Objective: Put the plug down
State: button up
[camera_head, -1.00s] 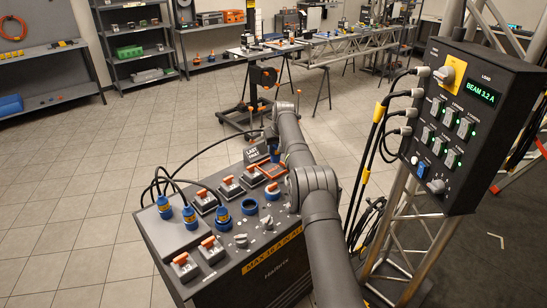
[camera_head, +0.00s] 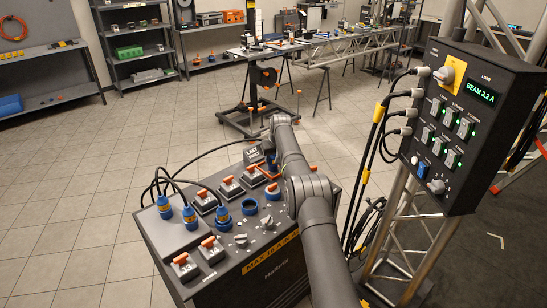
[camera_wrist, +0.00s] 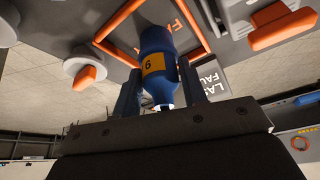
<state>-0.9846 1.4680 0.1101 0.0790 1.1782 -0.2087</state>
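The blue plug (camera_wrist: 158,55) with a yellow label marked 6 is between the fingers of my gripper (camera_wrist: 160,90) in the wrist view. The fingers flank it closely and appear to touch both sides. In the head view my gripper (camera_head: 271,158) is over the console's far right corner, and the plug is mostly hidden there by the arm. The plug is at the orange-framed area (camera_head: 262,174), which also shows behind it in the wrist view (camera_wrist: 127,22). I cannot tell whether its end touches the surface.
A "LAST FAULT" sign (camera_head: 252,153) stands close beside my gripper. A tall power box (camera_head: 468,125) with cables is at the right.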

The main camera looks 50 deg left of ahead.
jog(key=shift+o, duration=1.4)
jog(key=shift+r, duration=0.15)
jog(key=v, duration=1.2)
jog(key=x, duration=1.2)
jog(key=shift+f, duration=0.2)
jog(key=shift+r, duration=0.15)
jog(key=shift+r, duration=0.1)
